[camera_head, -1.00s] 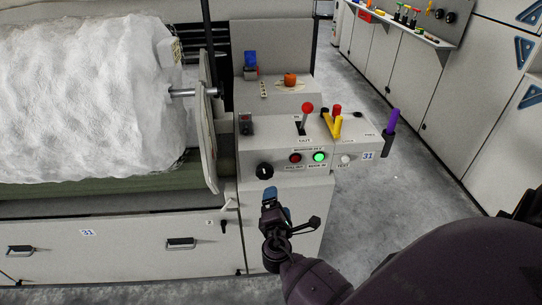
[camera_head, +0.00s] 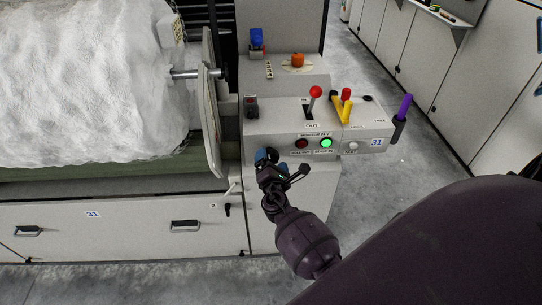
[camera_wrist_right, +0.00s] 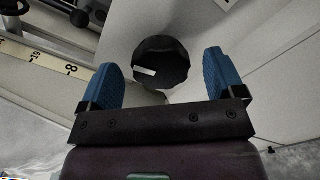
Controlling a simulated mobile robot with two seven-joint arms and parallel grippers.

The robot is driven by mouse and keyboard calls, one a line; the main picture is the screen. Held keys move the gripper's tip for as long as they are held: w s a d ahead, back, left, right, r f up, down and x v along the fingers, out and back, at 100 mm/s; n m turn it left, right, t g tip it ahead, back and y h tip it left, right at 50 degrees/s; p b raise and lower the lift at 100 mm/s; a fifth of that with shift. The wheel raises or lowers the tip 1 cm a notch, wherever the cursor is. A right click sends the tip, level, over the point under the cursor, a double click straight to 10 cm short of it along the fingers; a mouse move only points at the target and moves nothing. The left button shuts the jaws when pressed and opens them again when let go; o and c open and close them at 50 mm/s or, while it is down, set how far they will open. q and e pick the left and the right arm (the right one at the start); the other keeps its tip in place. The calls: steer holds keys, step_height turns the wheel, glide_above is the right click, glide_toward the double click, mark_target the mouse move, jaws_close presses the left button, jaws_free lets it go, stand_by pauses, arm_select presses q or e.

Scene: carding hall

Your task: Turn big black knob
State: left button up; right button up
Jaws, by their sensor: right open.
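The big black knob (camera_wrist_right: 161,64) is a dark, ridged, round knob with a white mark, on the pale panel in the right wrist view. My right gripper (camera_wrist_right: 160,72) is open, with one blue finger on each side of the knob's outline. I see gaps between the knob and both fingers, so they look apart from it. In the head view my right gripper (camera_head: 266,161) is at the lower left of the control box and largely hides the knob. My left gripper is not in view.
The control box (camera_head: 260,138) carries a red-topped lever (camera_head: 315,92), a lit green button (camera_head: 326,143), a dark red button (camera_head: 302,143), yellow handles (camera_head: 341,110) and a purple handle (camera_head: 404,106). A large white fibre roll (camera_head: 85,85) is at the left. Grey floor (camera_head: 385,85) is clear at the right.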

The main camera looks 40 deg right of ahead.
steer(key=shift+x, duration=1.35)
steer(key=c, duration=0.9)
steer(key=shift+s+f+m+b, duration=0.1)
steer(key=shift+f+m+b, duration=0.25)
steer(key=shift+m+b, duration=0.55)
steer(key=shift+b, duration=0.3)
steer(key=shift+r+m, duration=0.3)
steer(key=shift+m, duration=0.2)
